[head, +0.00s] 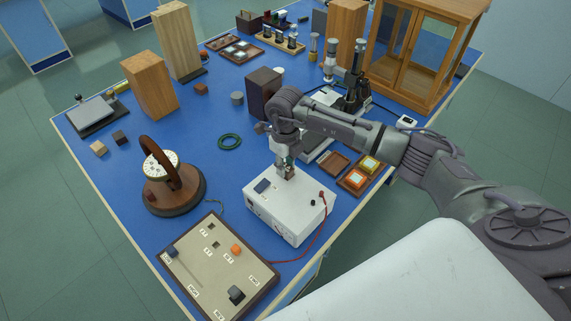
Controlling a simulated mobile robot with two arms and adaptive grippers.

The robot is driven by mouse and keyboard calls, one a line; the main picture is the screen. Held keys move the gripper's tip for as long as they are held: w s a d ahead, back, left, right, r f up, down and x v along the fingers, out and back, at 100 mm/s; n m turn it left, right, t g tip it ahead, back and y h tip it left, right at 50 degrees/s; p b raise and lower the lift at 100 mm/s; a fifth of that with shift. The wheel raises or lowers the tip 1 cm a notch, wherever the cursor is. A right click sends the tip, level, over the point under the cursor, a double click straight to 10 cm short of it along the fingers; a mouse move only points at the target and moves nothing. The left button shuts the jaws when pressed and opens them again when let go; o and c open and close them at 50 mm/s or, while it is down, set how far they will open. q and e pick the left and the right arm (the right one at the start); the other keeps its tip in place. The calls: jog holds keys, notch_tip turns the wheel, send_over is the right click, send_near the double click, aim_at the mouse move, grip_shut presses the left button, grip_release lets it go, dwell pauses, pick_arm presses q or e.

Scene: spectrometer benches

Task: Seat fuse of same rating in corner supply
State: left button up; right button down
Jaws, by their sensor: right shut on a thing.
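A white supply box (275,215) sits near the table's front right edge, with a dark window and a dark knob on its top and a red lead at its right corner. My right gripper (287,172) points down over the back of the supply's top. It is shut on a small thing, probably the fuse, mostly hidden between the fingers. I cannot tell whether it touches the supply or is held just above. My left gripper is not in view.
A control panel (200,268) lies left of the supply. A round brown instrument with a handle (172,198) stands behind it. A small tray with coloured pieces (345,184) is to the right. A dark block (262,95) and a glass-fronted cabinet (412,50) stand farther back.

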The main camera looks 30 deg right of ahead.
jog(key=c, duration=0.9)
grip_release()
jog(key=shift+o, duration=0.2)
notch_tip(320, 180, up, 12)
